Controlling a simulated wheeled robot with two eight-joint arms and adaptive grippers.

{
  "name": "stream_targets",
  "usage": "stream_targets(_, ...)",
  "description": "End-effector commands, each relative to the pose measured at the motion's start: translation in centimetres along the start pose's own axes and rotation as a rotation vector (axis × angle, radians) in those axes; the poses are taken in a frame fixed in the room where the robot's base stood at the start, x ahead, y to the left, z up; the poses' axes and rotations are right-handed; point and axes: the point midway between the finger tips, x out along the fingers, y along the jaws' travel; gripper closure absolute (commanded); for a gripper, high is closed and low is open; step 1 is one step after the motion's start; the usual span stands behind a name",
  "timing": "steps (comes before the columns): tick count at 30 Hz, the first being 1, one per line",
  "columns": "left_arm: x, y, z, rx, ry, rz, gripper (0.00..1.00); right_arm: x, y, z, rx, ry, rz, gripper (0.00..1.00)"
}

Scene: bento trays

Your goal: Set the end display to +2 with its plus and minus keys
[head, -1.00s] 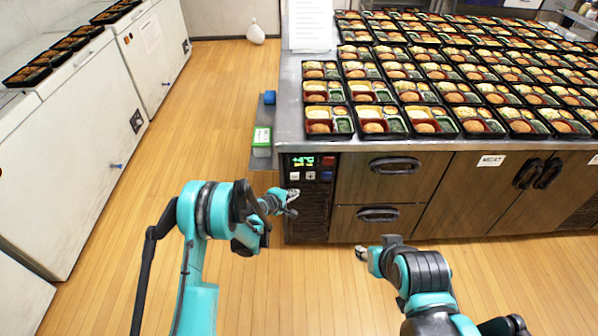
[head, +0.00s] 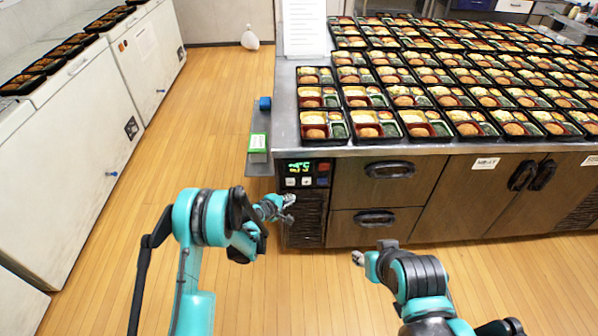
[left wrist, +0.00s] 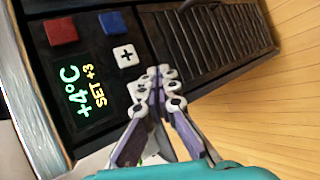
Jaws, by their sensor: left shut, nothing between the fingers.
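The end display (left wrist: 85,92) is on a dark panel at the cabinet's left end. In the left wrist view it reads +4°C in green and SET +3 in yellow. In the head view the display (head: 298,167) is smeared. The plus key (left wrist: 125,55) is white and clear; the minus key (head: 291,182) shows beside it in the head view, and my fingers hide it in the left wrist view. My left gripper (left wrist: 160,74) is shut and empty just in front of the panel; contact cannot be told. My right gripper (head: 358,258) is low before the cabinet, its jaws unclear.
A red key (left wrist: 60,30) and a blue key (left wrist: 112,20) sit close to the plus key. A slatted vent (left wrist: 215,45) adjoins the panel. Many bento trays (head: 415,128) cover the counter above. Wooden floor is clear to the left.

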Motion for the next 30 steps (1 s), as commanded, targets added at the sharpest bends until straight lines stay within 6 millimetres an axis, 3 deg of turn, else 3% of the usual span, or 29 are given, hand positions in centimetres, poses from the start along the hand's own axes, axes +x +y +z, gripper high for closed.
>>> stream_targets(25, 0.0, 0.0, 0.0, 0.000, 0.000, 0.000, 1.00, 0.0, 0.0, 0.0, 0.000, 0.000, 0.000, 0.60)
stream_targets(30, -1.7, -1.3, 1.2, 0.000, 0.000, 0.000, 1.00, 0.0, 0.0, 0.0, 0.000, 0.000, 0.000, 0.60)
